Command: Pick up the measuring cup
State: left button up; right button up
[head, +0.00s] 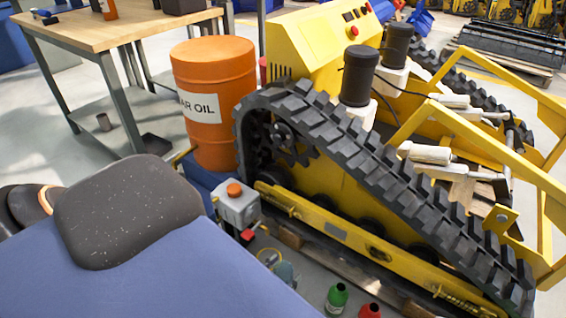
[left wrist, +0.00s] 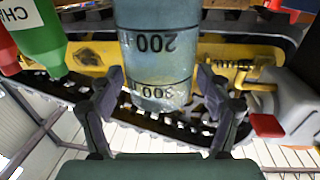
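The measuring cup (left wrist: 155,60) is blue-grey and see-through, with black "200" and "300" marks that appear upside down in the left wrist view. My left gripper (left wrist: 160,84) has its two dark fingers apart, one on each side of the cup. I cannot tell whether either finger touches it. In the head view a small bluish shape that looks like the cup (head: 285,272) shows low beside the tracked carrier, partly cut off by my large blue part. The left fingertips are hidden there. My right gripper does not show.
A green bottle (head: 337,297) and a red one (head: 369,311) stand right of the cup. A grey box with an orange knob (head: 238,205) is close by on the left. The yellow tracked carrier (head: 330,232) rises behind. An orange oil drum (head: 214,85) and wooden table (head: 105,30) stand farther back.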

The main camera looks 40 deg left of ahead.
pick_arm(q)
jog(key=c, duration=1.3)
